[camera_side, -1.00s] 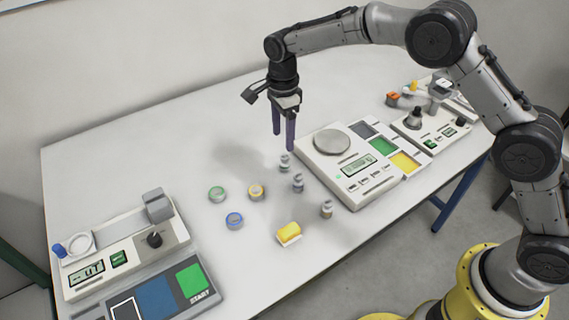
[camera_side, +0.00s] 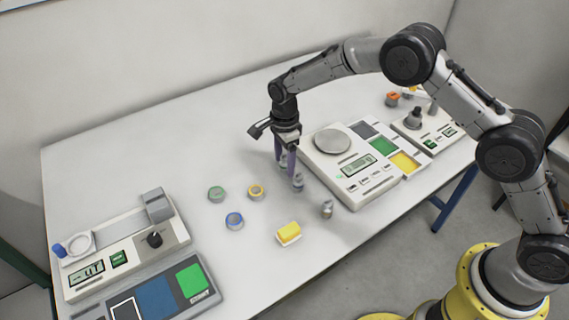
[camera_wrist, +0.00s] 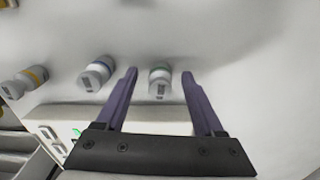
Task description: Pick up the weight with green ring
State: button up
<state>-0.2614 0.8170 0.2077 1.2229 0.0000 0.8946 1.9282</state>
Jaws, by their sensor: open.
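The weight with green ring (camera_wrist: 160,80) is a small grey and white bottle-like piece, seen between my two fingers in the wrist view. In the side view it is partly hidden by the fingers. My gripper (camera_side: 285,169) is open, its purple fingers pointing down at the table around that weight. The wrist view shows my gripper (camera_wrist: 160,73) with a gap on each side of the weight. A weight with blue ring (camera_wrist: 97,72) stands left of the fingers, and a weight with yellow ring (camera_wrist: 25,81) is farther left.
A white scale (camera_side: 352,193) with a round plate stands right of the gripper. Green (camera_side: 217,194), yellow (camera_side: 256,191) and blue (camera_side: 234,221) round pieces lie to the left. A yellow block (camera_side: 288,233) is in front. Another device (camera_side: 127,255) stands at far left.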

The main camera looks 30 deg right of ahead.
grip_shut()
jog(key=shift+r, duration=0.15)
dwell(0.4)
